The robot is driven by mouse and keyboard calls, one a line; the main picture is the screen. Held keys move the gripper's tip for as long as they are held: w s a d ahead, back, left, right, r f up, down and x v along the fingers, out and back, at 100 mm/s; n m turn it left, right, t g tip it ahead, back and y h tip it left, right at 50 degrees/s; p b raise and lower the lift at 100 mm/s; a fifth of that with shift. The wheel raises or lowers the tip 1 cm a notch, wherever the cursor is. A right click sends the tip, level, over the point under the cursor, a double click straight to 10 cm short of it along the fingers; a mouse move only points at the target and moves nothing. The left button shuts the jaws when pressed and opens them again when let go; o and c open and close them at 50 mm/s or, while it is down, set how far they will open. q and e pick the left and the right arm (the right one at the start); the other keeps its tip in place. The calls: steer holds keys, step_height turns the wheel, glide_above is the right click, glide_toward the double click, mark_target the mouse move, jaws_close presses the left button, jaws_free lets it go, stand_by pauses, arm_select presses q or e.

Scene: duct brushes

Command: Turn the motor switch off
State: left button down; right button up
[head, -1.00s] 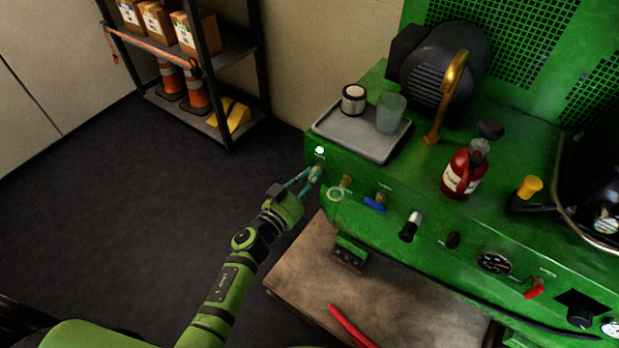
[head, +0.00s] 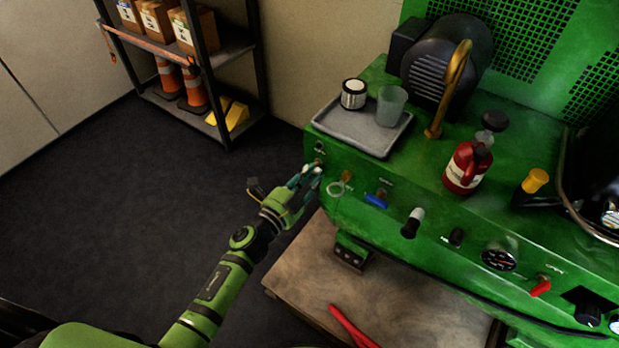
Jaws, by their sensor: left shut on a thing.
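The motor switch (head: 318,163) is a small knob at the left end of the green machine's front panel, mostly hidden by my fingers. My left gripper (head: 314,172) is at it, with its teal fingertips shut on it. The small indicator lamp (head: 319,147) just above the switch is dark. My right gripper is not in view.
Along the green panel (head: 345,163) to the right are a ring pull (head: 336,190), a blue handle (head: 376,201), a black lever (head: 412,223) and a red switch (head: 541,286). A grey tray (head: 350,135) with two cups sits above. Open floor lies left.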

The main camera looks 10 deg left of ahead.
arm_select(q)
steer(key=shift+f+m+b, duration=0.15)
steer(key=shift+m+b, duration=0.2)
steer(key=shift+m, duration=1.45)
steer(key=shift+a+m+b, duration=0.1)
steer(key=shift+m+b, duration=0.2)
steer(key=shift+m, duration=0.2)
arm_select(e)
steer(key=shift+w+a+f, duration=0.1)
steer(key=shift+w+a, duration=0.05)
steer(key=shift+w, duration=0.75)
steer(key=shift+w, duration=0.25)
arm_select(q)
steer(key=c, duration=1.1)
jaws_free()
